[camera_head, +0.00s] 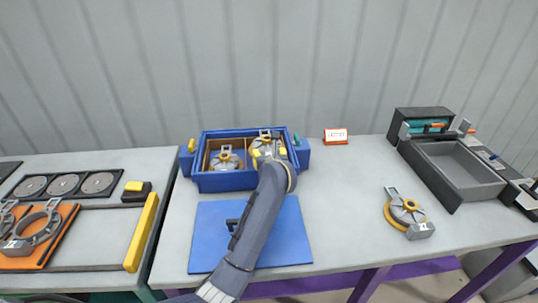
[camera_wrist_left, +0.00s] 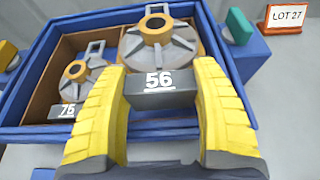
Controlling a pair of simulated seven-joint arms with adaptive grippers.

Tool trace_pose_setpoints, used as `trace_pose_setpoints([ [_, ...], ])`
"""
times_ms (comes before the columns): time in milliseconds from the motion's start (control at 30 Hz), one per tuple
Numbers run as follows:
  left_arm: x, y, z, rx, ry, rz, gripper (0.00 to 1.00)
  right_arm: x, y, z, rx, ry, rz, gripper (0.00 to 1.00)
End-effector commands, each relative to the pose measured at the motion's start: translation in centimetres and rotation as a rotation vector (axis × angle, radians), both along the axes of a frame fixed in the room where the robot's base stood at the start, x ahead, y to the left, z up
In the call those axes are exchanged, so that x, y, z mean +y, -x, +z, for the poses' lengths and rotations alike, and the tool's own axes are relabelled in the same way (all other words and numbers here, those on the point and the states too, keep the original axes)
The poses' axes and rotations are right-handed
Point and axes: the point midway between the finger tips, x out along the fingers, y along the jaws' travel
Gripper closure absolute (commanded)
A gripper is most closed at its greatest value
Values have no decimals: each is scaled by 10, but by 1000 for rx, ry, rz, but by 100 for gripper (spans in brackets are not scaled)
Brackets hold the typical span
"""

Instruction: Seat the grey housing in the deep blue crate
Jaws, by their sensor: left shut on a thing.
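The deep blue crate (camera_head: 225,183) stands on the middle table. It has a brown-lined inside with a divider. A grey housing with a yellow-orange ring (camera_wrist_left: 160,42) and a "56" block is between my left gripper's (camera_wrist_left: 160,80) yellow fingers, which are shut on that block. In the head view my left gripper (camera_head: 268,154) is over the right part of the crate, with the arm hiding much of the housing. The housing looks larger than its neighbour; I cannot tell whether it touches the crate floor. Another housing (camera_wrist_left: 82,72), marked "75", sits in the left compartment. My right gripper is out of view.
A blue panel (camera_head: 210,240) lies before the crate. A "LOT 27" sign (camera_head: 336,135) stands behind right. Another housing (camera_head: 407,212) lies on the right, near a grey open bin (camera_head: 460,165). An orange tray (camera_head: 60,250) with housings is on the left.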

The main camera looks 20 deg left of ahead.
Motion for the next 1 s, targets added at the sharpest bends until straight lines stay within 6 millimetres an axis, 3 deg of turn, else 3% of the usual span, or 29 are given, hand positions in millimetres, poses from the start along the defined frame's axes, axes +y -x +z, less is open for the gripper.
trace_pose_setpoints([
  [1000, 0, 0, -15, -3, -1, 0, 82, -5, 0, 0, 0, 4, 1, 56],
])
